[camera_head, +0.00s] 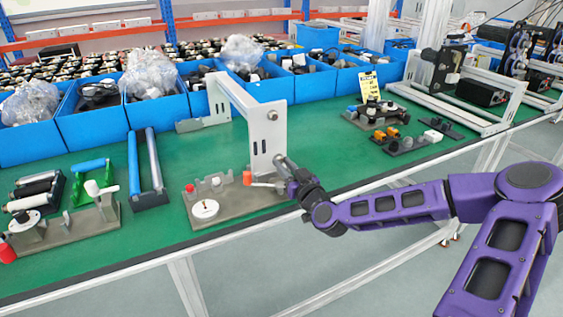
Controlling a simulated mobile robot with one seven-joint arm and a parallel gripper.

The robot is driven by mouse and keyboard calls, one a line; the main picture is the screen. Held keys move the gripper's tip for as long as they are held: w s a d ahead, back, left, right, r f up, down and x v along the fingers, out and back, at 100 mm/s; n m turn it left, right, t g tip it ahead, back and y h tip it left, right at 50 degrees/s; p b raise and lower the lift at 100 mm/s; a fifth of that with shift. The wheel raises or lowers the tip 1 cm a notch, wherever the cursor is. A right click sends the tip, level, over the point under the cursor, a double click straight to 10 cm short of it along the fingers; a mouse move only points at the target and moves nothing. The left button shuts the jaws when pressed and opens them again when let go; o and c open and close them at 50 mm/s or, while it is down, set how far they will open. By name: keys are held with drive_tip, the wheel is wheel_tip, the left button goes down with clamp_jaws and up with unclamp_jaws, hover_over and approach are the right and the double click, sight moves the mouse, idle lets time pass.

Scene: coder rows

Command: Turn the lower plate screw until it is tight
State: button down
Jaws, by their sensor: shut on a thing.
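A light grey bracket with an upright plate (264,140) stands on the green bench top. An upper screw or hole (272,115) shows dark on the plate's face. My gripper (290,177) is at the lower right edge of this plate, reaching in from the right. It is shut on a small grey piece (281,160) at the plate's lower part, which appears to be the lower plate screw. My gripper's fingers hide most of it, so how far it sits in the plate cannot be seen.
A grey fixture base (235,207) with a white dial (204,210) and a red knob (247,177) lies just left of my gripper. Blue bins (98,126) line the back. Small fixtures (402,142) stand to the right. The bench's front edge runs below my gripper.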

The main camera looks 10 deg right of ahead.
drive_tip(key=m, duration=0.3)
drive_tip(key=shift+m, duration=0.4)
drive_tip(key=c, duration=0.8)
unclamp_jaws()
drive_tip(key=shift+c, duration=0.2)
